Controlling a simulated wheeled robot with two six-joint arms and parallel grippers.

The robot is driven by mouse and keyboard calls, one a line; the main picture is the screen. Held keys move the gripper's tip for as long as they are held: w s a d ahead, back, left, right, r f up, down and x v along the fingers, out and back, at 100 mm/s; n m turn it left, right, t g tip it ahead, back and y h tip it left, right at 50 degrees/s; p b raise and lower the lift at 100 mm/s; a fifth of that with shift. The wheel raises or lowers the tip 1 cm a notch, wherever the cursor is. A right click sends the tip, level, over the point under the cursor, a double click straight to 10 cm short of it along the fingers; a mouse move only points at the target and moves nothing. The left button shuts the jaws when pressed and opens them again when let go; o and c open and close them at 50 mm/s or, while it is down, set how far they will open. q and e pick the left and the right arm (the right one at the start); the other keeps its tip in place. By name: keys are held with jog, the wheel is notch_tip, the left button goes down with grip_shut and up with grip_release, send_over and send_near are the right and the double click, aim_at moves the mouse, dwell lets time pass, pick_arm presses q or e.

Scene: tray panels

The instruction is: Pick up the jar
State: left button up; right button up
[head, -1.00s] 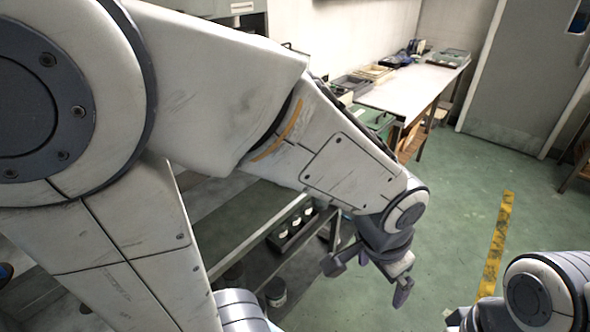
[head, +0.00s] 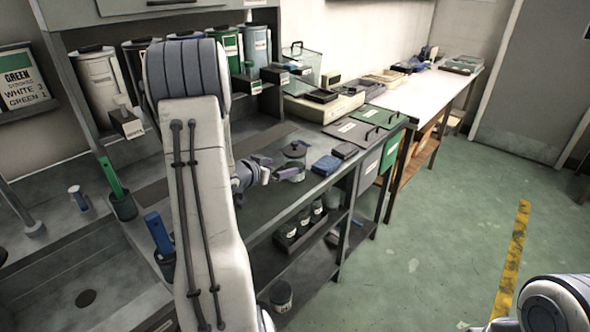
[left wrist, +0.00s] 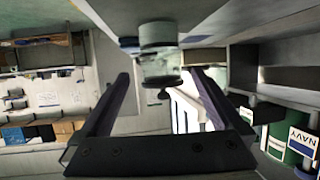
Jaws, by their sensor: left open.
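The jar (head: 294,161), clear with a dark knobbed lid, stands upright on the grey bench near its front edge. My left gripper (head: 274,172) is just left of it in the head view, with one finger overlapping its lower part. In the left wrist view the jar (left wrist: 160,62) appears upside down, knob pointing down, in line with the gap between my open, empty fingers (left wrist: 162,80). I cannot tell whether it is between the fingertips or just beyond them. My right gripper is not visible; only part of that arm shows at bottom right.
A blue box (head: 326,166) and a dark block (head: 345,150) sit right of the jar. Lidded bins (head: 352,131) stand farther right. A rack of small jars (head: 300,232) is on the shelf below. Canisters (head: 100,78) line the back. The green floor at right is clear.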

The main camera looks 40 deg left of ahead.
aim_at(295, 163)
pick_arm(q)
jog(key=x, duration=0.9)
jog(key=shift+w+f, duration=0.15)
jog(key=shift+f, duration=0.1)
jog(key=c, duration=1.5)
jog(key=shift+a+r, duration=0.1)
jog(key=shift+r, duration=0.05)
grip_shut()
